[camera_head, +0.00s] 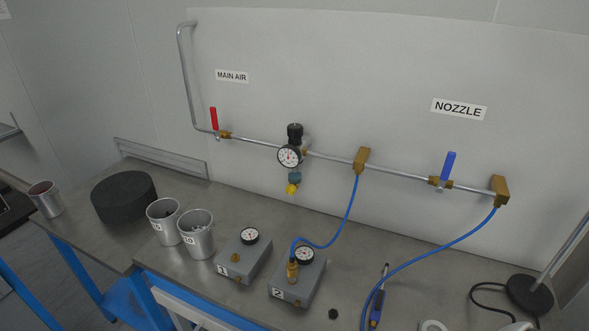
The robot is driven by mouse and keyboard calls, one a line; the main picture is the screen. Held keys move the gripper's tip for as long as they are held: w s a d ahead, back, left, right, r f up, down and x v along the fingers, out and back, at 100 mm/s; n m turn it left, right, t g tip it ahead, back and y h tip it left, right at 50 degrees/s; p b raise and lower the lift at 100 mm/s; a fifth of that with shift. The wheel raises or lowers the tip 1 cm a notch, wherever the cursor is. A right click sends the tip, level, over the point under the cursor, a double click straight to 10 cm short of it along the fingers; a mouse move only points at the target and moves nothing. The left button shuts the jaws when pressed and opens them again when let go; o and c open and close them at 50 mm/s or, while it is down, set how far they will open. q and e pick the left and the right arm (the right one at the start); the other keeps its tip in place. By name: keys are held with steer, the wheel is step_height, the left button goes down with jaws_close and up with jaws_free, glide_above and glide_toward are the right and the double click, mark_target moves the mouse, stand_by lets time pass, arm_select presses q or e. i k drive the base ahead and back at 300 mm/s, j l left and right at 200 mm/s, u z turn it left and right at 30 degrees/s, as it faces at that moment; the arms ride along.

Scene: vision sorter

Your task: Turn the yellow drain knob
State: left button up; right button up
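The yellow drain knob (292,189) is at the bottom of the filter-regulator (294,160) on the wall pipe. It hangs just under a small blue-green bowl, below a round gauge. Nothing touches the knob and it is in clear view. Neither of my grippers shows in the head view.
A red-handled valve (214,120) and a blue-handled valve (447,168) sit on the same pipe. Below, the bench holds gauge box 1 (238,262), gauge box 2 (306,285), metal cups (197,238) and a black cylinder (124,198). Blue hoses (350,212) hang in front of the wall.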

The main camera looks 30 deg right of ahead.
mark_target(291, 189)
steer(key=i+j+z, duration=0.4)
steer(key=j, duration=0.2)
steer(key=i+j+z, duration=0.2)
steer(key=j, duration=0.15)
steer(key=i+j+z, duration=0.25)
steer(key=j, duration=0.15)
steer(key=k, duration=0.1)
